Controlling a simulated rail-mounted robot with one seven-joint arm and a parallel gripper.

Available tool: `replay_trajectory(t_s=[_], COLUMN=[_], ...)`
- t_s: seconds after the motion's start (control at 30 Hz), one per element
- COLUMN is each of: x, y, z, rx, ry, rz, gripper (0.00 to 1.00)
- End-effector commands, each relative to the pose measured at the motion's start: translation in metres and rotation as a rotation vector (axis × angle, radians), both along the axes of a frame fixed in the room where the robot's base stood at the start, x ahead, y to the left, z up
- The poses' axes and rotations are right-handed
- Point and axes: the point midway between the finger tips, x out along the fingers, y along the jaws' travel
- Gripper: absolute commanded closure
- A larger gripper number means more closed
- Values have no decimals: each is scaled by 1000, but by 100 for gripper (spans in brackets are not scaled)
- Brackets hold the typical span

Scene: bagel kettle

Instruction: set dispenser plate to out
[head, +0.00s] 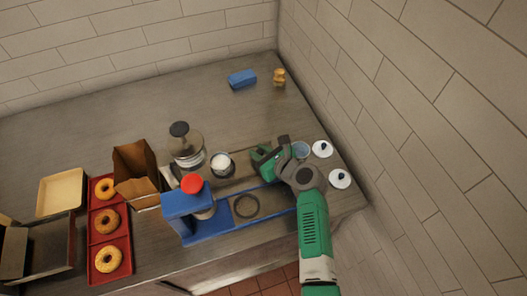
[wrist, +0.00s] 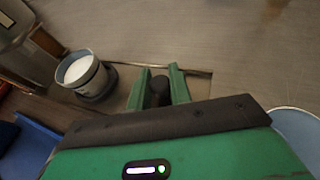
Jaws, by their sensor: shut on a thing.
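My gripper (wrist: 158,84) is shut on a small dark knob (wrist: 159,95), with one green finger on each side. The knob stands over a flat grey-brown plate (wrist: 203,84), which I take to be the dispenser plate; my gripper hides part of it. A grey cup with white contents (wrist: 82,74) stands at the left of the fingers. In the head view my gripper (head: 262,153) is right of the cup (head: 221,163). The glass dispenser with a dark lid (head: 187,145) stands left of the cup. The knob is hidden there.
Two white lids (head: 322,149) (head: 340,179) are at right near the wall. Bagels on a red tray (head: 109,220) and a paper bag (head: 136,172) are left. The back counter is mostly clear.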

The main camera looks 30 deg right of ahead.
Motion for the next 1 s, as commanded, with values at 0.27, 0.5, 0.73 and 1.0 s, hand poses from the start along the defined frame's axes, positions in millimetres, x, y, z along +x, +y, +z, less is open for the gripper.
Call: replay_trajectory(t_s=[0.27,0.5,0.73,1.0], x=[0,-1,-35,-68], y=[0,0,-9,-17], z=[0,1,19,30], rx=[0,1,2,1], ry=[0,0,-1,0], rz=[1,0,-2,0], gripper=[59,59,59,59])
